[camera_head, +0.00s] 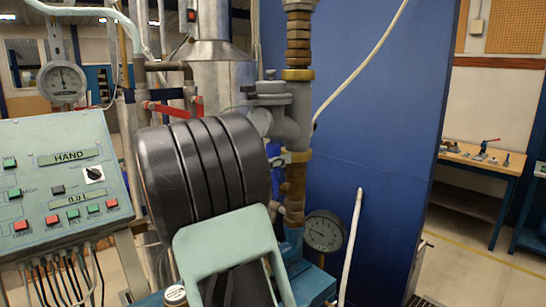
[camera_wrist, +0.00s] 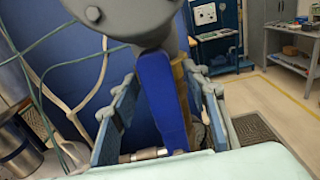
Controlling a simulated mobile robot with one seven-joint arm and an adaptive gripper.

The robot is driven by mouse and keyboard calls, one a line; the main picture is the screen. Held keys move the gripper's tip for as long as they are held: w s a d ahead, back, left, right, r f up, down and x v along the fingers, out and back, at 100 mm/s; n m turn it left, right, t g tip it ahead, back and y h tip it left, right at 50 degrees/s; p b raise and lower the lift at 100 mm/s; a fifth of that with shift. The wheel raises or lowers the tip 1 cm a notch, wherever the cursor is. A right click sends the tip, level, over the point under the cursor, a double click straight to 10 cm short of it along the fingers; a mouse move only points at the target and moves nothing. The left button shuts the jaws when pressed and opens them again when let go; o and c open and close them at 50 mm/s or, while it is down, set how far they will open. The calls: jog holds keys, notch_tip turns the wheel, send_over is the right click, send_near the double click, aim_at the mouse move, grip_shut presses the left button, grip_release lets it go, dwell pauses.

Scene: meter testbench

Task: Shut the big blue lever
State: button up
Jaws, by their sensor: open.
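The big blue lever (camera_wrist: 160,95) shows in the wrist view as a long blue bar below a grey rounded body (camera_wrist: 130,15). It runs down between the two blue-padded fingers of my gripper (camera_wrist: 162,82). The fingers are apart, one on each side of the lever. I cannot tell whether either pad touches it. In the head view my dark ribbed arm and pale green wrist part cover the fingers and most of the lever's area.
In the head view a control panel (camera_head: 60,185) stands left, with a gauge (camera_head: 62,82) above. Red-handled valve (camera_head: 170,108), grey pipe fitting (camera_head: 285,105) and lower gauge (camera_head: 323,231) surround my arm. A blue wall panel (camera_head: 375,130) stands behind. Open floor (camera_head: 465,270) lies right.

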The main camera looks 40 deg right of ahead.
jog(key=shift+c, duration=0.4)
grip_shut()
jog(key=s+m+b, duration=0.1)
jog(key=b, duration=0.1)
jog(key=s+f+m+b, duration=0.1)
jog(key=b, duration=0.1)
jog(key=shift+s+d+m, duration=0.1)
jog(key=shift+s+m, duration=0.2)
jog(key=shift+m, duration=0.1)
jog(key=s+f+m+b, duration=0.8)
jog(key=m+b, duration=0.7)
jog(key=b, duration=1.1)
jog(key=shift+d+f, duration=0.3)
jog(key=shift+f, duration=0.6)
jog(key=shift+w, duration=0.1)
